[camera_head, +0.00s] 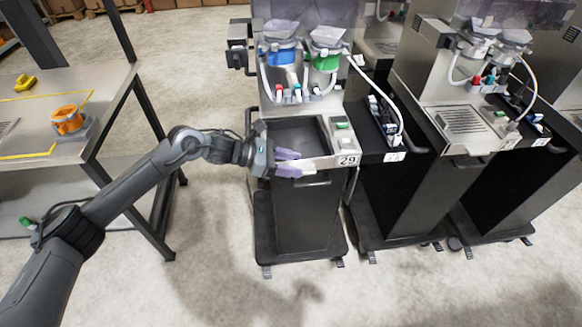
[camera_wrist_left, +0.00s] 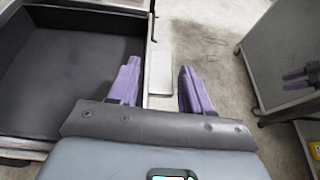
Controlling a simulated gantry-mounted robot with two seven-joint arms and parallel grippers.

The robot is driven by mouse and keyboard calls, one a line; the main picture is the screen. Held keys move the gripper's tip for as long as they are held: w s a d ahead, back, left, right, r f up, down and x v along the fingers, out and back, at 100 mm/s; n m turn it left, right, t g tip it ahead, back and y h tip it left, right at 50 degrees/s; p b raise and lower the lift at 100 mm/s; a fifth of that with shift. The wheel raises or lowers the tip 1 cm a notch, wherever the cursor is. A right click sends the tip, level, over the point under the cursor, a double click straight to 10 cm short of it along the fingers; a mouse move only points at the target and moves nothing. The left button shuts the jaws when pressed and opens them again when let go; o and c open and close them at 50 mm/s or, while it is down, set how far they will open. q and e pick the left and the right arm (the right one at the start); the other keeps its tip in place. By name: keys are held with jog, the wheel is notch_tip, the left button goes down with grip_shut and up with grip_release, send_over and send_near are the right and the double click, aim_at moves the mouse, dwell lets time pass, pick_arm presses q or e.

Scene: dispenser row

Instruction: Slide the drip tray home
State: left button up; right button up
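The drip tray appears as a dark open basin (camera_head: 294,136) with a pale metal front, in the dispenser labelled 29. In the left wrist view its dark floor (camera_wrist_left: 78,85) fills the upper left. A small grey block (camera_wrist_left: 159,73) juts out from its front wall. My left gripper (camera_head: 298,165) is at the tray's front edge, reaching in from the left. Its purple fingers are apart, one on each side of the front wall and block (camera_wrist_left: 160,90). Contact is unclear. Purple fingers at the right edge of the wrist view look like my right gripper (camera_wrist_left: 298,80); its opening is unclear.
A similar dispenser with a slotted tray (camera_head: 462,119) stands to the right. A side table (camera_head: 95,120) at the left carries an orange-and-grey object (camera_head: 68,121) and a yellow object (camera_head: 25,83). Concrete floor (camera_head: 205,230) is open between table and dispenser.

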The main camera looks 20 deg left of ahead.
pick_arm(q)
jog(key=o, duration=0.3)
jog(key=shift+o, duration=0.2)
jog(key=shift+s+f, duration=0.1)
